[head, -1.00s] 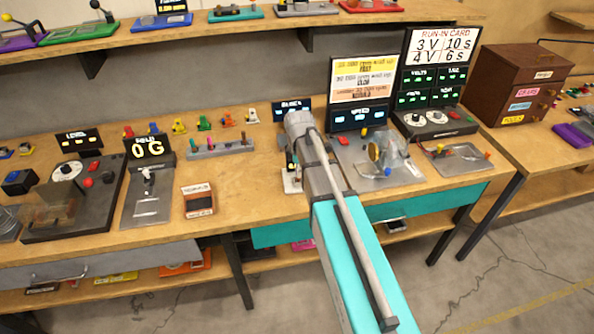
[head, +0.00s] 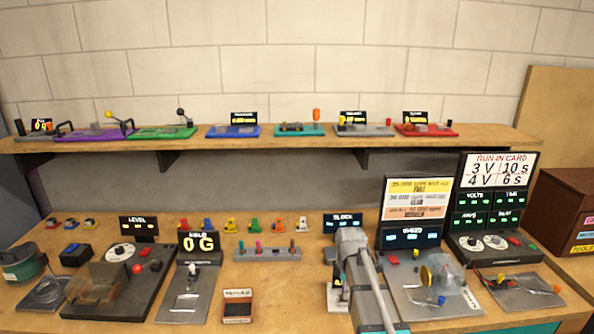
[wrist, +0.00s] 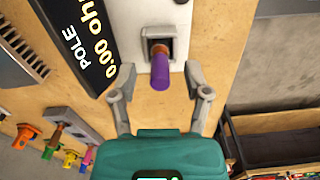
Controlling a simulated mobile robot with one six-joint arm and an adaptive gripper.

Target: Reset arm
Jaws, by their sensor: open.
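In the wrist view my gripper (wrist: 160,72) is open, with one finger on each side of a purple peg (wrist: 160,76) and a visible gap to each. The peg stands in a dark square socket on a pale plate (wrist: 140,15). A black display (wrist: 85,45) reading "POLE 0.00 ohm" lies beside it on the left. In the head view my arm reaches over the bench near the block display (head: 343,223). The arm hides my fingertips there, and a white base (head: 338,297) shows at its left side.
A clear-covered speed rig (head: 437,285) stands close to the right of my arm. A grey rack of coloured pegs (head: 267,254) and a scale with a 0 G display (head: 199,243) are to the left. A shelf (head: 290,140) with small devices runs behind, above the bench.

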